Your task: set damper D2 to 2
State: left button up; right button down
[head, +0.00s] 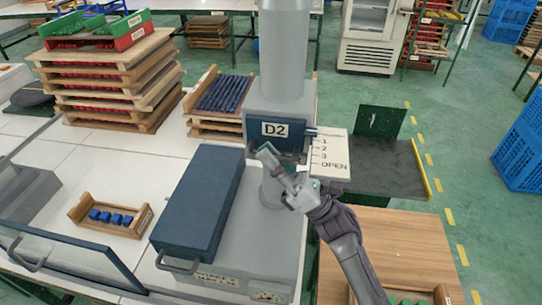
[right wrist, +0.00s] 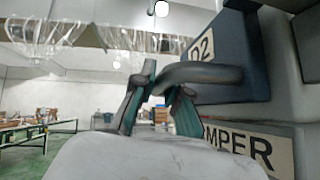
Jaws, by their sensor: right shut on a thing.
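Damper D2 is a dark blue-grey box on a grey vertical duct, with a white D2 label (head: 275,129). A white scale plate (head: 335,155) at its right reads 1, 2, 3 and OPEN from top to bottom. A dark stub (head: 311,132) points at the plate's top, by or slightly above 1; the exact setting is unclear. My right gripper (head: 281,164) is in front of the box below the label. In the right wrist view its fingers (right wrist: 160,88) are shut on a dark curved damper handle (right wrist: 205,73). My left gripper is not in view.
A blue lidded box (head: 200,205) with a bar handle stands left of the duct. A wooden tray of blue pieces (head: 140,222), stacked trays (head: 110,85) and a glass panel (head: 65,255) are further left. A wooden table (head: 395,245) is at lower right.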

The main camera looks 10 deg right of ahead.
jog(key=s, duration=0.1)
jog(key=s+a, duration=0.1)
jog(key=s+b, duration=0.1)
jog(key=s, duration=0.1)
jog(key=shift+a, duration=0.3)
jog(key=c, duration=1.2)
grip_release()
jog(key=shift+w, duration=0.15)
jog(key=v, duration=1.2)
jog(key=shift+d, duration=0.1)
